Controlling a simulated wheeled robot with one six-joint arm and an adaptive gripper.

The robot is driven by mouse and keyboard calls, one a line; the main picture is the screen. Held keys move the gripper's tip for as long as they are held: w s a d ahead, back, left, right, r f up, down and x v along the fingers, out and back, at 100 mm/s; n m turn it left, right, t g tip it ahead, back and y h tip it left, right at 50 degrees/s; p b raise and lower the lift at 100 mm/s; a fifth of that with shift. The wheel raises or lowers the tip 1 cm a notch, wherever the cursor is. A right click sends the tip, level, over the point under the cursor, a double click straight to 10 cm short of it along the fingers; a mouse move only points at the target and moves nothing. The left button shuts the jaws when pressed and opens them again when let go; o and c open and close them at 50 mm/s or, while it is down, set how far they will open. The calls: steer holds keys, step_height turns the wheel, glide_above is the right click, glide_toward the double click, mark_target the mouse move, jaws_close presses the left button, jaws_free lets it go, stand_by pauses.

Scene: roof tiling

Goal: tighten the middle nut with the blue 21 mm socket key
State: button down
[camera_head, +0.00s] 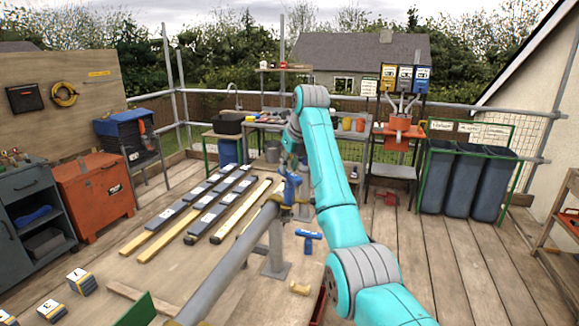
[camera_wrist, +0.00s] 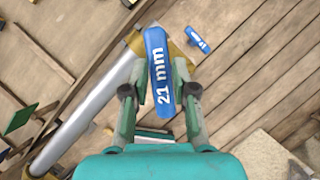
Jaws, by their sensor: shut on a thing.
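My gripper (camera_wrist: 160,70) is shut on the blue socket key (camera_wrist: 158,88), whose handle reads "21 mm". In the head view my gripper (camera_head: 291,163) holds the blue key (camera_head: 291,188) roughly upright over the far end of a grey pipe (camera_head: 228,264). A brass-coloured fitting (camera_head: 283,212) sits at that pipe end, right by the key's lower end; it also shows beside the key in the wrist view (camera_wrist: 133,42). Whether the key touches it or sits on a nut cannot be told. No nut can be made out; the middle one is not identifiable.
A grey post (camera_head: 275,255) supports the pipe. Dark and yellow battens (camera_head: 205,205) lie to the left. A small tan piece (camera_head: 300,287) lies near the front.

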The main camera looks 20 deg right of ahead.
steer(key=shift+r, duration=2.8)
steer(key=shift+d, duration=0.1)
